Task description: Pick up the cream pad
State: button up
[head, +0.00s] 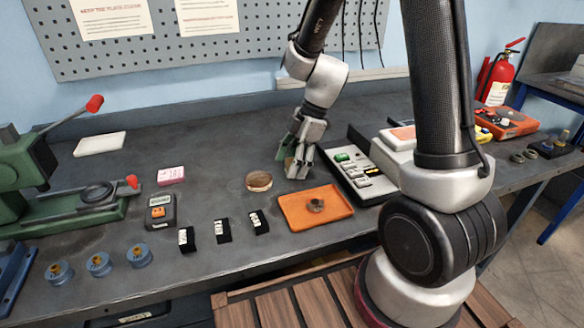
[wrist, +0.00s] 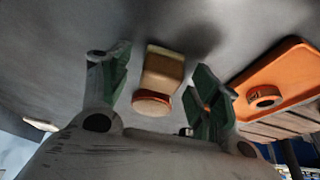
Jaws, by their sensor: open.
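The cream pad (wrist: 164,69), a small tan-cream block, lies on the grey bench between the two fingers of my gripper (wrist: 158,85) in the wrist view. The fingers are open, with a visible gap on each side of the block. In the head view my gripper (head: 298,172) reaches down to the bench behind the orange tray. A tan patch of the pad (head: 289,164) shows beside the fingers, which mostly hide it. A round tan disc (wrist: 151,103) with a reddish rim appears just below the pad in the wrist view.
In the head view the disc (head: 259,181) sits left of my gripper. The orange tray (head: 293,214) with a dark ring is in front, and a tray of labelled blocks (head: 341,152) is close on the right. A pink block (head: 170,175) and black holders (head: 222,231) stand left.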

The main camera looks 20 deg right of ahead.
jog(key=c, duration=1)
jog(key=shift+r, duration=0.15)
notch_tip(320, 180, up, 10)
jog(key=shift+f, duration=0.1)
jog(key=o, duration=0.3)
jog(key=shift+c, duration=1.4)
